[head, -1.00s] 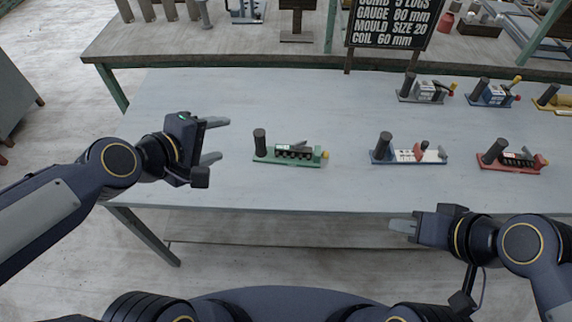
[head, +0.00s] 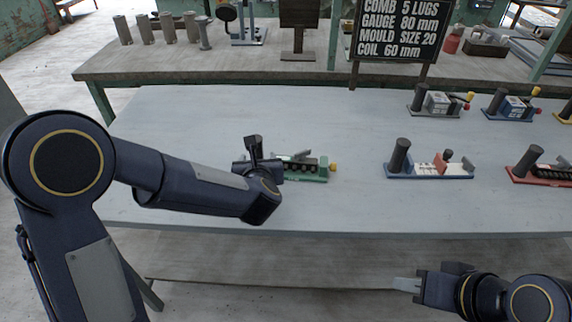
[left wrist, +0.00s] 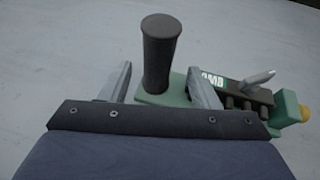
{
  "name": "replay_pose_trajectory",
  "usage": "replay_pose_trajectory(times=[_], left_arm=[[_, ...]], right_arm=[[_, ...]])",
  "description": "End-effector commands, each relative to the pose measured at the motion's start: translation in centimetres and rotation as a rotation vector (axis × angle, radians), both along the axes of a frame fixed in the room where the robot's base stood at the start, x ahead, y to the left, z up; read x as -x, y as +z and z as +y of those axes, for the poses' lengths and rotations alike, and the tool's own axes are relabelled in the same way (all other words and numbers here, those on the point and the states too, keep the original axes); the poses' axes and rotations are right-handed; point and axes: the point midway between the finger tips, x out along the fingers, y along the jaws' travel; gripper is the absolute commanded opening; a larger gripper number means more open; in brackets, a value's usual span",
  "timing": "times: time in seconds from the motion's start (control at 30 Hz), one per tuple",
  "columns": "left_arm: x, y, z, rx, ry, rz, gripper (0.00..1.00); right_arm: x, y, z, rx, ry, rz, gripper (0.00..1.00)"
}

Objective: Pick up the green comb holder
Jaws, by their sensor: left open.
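The green comb holder (head: 318,172) lies on the grey table, its left part hidden behind my left gripper (head: 258,160) in the head view. In the left wrist view the holder's green base (left wrist: 290,107) carries a dark upright post (left wrist: 160,55), a black toothed block and a yellow knob at its right end. My left gripper (left wrist: 158,85) is open, with one finger on the left of the post and the other on its right. I cannot tell whether either finger touches it. My right gripper (head: 408,285) is low in front of the table, away from the holder; its jaw opening is unclear.
A blue-based holder (head: 430,175) stands to the right on the table (head: 330,215), and a red-based one (head: 545,172) further right. Several more stand behind them. A black sign (head: 398,30) rises at the back.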

Motion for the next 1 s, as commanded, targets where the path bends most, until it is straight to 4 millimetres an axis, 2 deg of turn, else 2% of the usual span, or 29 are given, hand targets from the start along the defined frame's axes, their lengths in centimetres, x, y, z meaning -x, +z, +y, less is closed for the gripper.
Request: replay_pose_trajectory(times=[0.1, 0.23, 0.53, 0.93, 1.0], left_arm=[[-1.7, -0.7, 0.6, -0.002, 0.002, 0.002, 0.56], [-3.1, -1.3, 0.7, -0.001, 0.001, 0.002, 0.56], [-3.4, -1.5, 0.8, -0.001, -0.001, 0.0, 0.54], [-3.4, -1.4, 0.7, -0.001, -0.001, 0.0, 0.02], [-3.4, -1.4, 0.7, -0.001, -0.001, 0.0, 0.0]], right_arm=[[0.0, 0.5, 0.0, 0.0, 0.0, 0.0, 0.3], [0.0, 0.5, 0.0, 0.0, 0.0, 0.0, 0.3], [0.0, 0.5, 0.0, 0.0, 0.0, 0.0, 0.3], [0.0, 0.5, 0.0, 0.0, 0.0, 0.0, 0.3], [0.0, 0.5, 0.0, 0.0, 0.0, 0.0, 0.3]])
